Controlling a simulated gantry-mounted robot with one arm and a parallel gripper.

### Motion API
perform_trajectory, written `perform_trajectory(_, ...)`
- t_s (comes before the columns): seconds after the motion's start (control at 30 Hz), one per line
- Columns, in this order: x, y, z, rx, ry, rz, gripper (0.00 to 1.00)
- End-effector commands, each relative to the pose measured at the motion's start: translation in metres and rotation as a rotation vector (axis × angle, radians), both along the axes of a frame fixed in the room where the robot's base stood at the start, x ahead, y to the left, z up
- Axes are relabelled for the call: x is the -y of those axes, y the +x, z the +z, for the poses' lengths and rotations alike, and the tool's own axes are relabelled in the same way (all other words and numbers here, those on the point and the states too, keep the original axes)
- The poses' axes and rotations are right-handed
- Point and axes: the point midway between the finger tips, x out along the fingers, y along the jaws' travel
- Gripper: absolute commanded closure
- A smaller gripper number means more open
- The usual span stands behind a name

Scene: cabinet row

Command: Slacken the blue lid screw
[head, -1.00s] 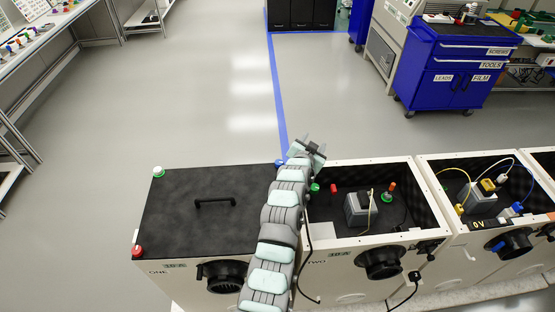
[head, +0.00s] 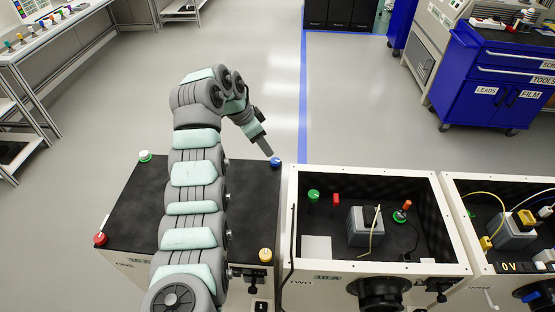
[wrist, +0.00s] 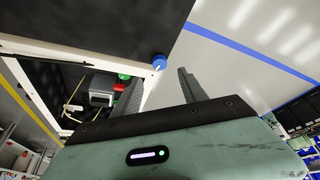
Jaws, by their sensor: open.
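The blue lid screw (head: 276,161) sits at the far right corner of cabinet ONE's black lid (head: 130,205). In the wrist view the blue screw (wrist: 159,62) shows beyond the fingers, between their lines. My gripper (head: 264,148) is open and empty, its fingers pointing down close to the screw. The wrist view shows the two fingers (wrist: 160,85) apart. I cannot tell whether a finger touches the screw; they appear slightly apart from it. The middle of the lid is hidden behind my arm.
A green screw (head: 145,156), a red screw (head: 100,238) and a yellow screw (head: 265,255) mark the lid's other corners. Open cabinet TWO (head: 365,171) stands to the right, with a grey box (head: 362,228) inside. The floor behind the cabinets is clear.

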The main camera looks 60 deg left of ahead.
Motion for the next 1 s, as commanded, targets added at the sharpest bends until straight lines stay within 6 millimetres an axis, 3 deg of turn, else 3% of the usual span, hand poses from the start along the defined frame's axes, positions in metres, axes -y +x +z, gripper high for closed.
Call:
perform_trajectory(0.2,0.002,0.017,-0.045,-0.002,-0.006,0.000,0.50)
perform_trajectory(0.4,0.000,0.027,-0.070,-0.003,-0.004,0.001,0.50)
perform_trajectory(0.87,0.000,0.034,-0.081,0.000,0.001,0.000,0.50)
perform_trajectory(1.0,0.000,0.034,-0.081,0.000,0.001,0.001,0.59)
